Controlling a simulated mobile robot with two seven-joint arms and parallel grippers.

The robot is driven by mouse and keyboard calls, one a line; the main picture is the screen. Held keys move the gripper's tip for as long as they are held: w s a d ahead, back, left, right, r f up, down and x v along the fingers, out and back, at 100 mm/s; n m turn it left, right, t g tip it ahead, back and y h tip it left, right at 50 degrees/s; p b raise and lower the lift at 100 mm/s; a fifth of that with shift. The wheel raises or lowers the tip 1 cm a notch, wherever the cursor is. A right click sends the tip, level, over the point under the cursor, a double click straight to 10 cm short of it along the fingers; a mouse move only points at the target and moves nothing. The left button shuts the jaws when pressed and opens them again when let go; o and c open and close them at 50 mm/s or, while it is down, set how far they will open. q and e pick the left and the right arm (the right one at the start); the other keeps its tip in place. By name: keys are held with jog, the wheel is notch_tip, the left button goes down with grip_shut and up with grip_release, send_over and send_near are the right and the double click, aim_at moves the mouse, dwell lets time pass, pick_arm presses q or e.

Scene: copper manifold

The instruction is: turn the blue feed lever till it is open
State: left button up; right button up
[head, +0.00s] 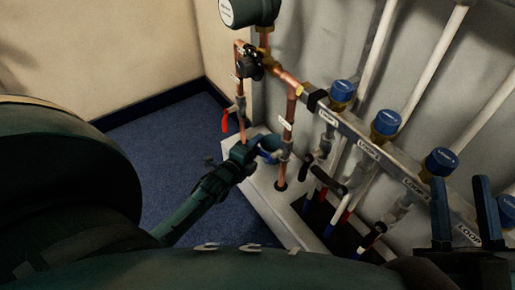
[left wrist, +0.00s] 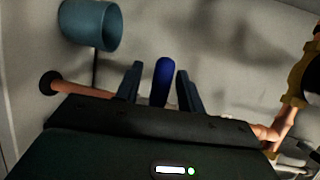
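The blue feed lever (left wrist: 164,82) stands between the two fingers of my left gripper (left wrist: 157,75) in the left wrist view. A narrow gap shows on each side of it, so the fingers are open around it and not clamped. In the head view my left gripper (head: 262,150) is at the lower end of the copper pipework, and its fingers hide most of the lever there. My right gripper (head: 462,183) is at the lower right of the head view, with its two fingers spread and nothing between them.
A red lever (head: 225,122) is on the copper pipe just left of my left gripper. A manifold bar (head: 385,160) with several blue caps runs to the right. A dark green round housing (head: 250,12) is above. Open blue floor (head: 165,150) lies to the left.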

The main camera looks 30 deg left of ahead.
pick_arm(q)
jog(key=shift+w, duration=0.6)
grip_shut()
